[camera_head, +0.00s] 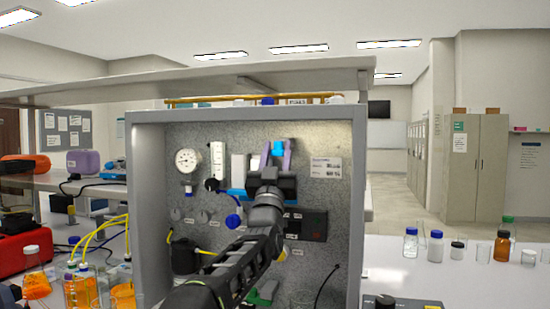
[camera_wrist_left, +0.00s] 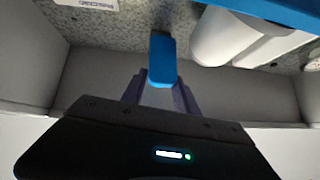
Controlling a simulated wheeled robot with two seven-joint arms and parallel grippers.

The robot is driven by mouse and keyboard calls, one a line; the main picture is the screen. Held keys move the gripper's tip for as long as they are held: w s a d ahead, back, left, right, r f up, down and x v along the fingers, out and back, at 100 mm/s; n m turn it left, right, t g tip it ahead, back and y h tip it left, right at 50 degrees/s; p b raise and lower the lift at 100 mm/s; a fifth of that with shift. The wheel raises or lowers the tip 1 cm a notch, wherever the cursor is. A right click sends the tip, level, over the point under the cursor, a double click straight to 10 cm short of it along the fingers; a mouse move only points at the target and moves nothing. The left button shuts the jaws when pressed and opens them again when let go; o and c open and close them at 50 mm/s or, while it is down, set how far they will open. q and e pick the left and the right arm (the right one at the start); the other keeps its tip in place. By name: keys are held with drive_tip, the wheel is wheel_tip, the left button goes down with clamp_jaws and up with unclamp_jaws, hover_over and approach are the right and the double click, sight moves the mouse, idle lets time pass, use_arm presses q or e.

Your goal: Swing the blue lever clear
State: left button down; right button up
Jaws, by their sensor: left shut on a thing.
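The blue lever (camera_head: 277,148) is in the upper middle of the grey rig panel in the head view. In the left wrist view the blue lever (camera_wrist_left: 162,58) sticks out between the fingers. My left gripper (camera_head: 277,158) is shut on it, with one purple-grey finger on each side. The fingers also show in the left wrist view (camera_wrist_left: 160,95). My arm and gripper body hide the part of the panel below the lever. My right gripper is in neither view.
The rig's grey frame (camera_head: 357,215) encloses the panel on its sides. A pressure gauge (camera_head: 188,160), a blue knob (camera_head: 233,220) and a dark box (camera_head: 306,224) are near my arm. White cylinders (camera_wrist_left: 225,35) stand close to the lever. Bottles stand on the bench at right.

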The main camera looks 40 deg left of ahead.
use_arm(q)
drive_tip(key=y, duration=0.1)
drive_tip(key=n+g+y, duration=0.1)
drive_tip(key=d+y, duration=0.1)
drive_tip(key=shift+w+f+g, duration=0.1)
drive_tip(key=shift+w+g, duration=0.15)
drive_tip(key=shift+g, duration=0.05)
drive_tip(key=shift+w+d+r+n+g+y+p, duration=0.1)
drive_tip(key=shift+w+d+n+g+y+p, duration=0.25)
drive_tip(key=shift+n+g+y+p, duration=1.3)
drive_tip(key=shift+w+d+r+n+g+y+p, duration=0.1)
drive_tip(key=shift+w+d+n+g+y+p, duration=0.3)
drive_tip(key=shift+n+g+y+p, duration=1.25)
drive_tip(key=shift+w+d+n+g+y+p, duration=0.45)
drive_tip(key=shift+g+y+p, duration=0.4)
drive_tip(key=shift+g+y, duration=1.7)
drive_tip(key=shift+s+a+g+h, duration=0.1)
drive_tip(key=shift+a+g+h, duration=0.05)
drive_tip(key=shift+g+h, duration=0.5)
drive_tip(key=c, duration=1.3)
unclamp_jaws()
drive_tip(key=shift+f, duration=0.1)
drive_tip(key=shift+o, duration=0.2)
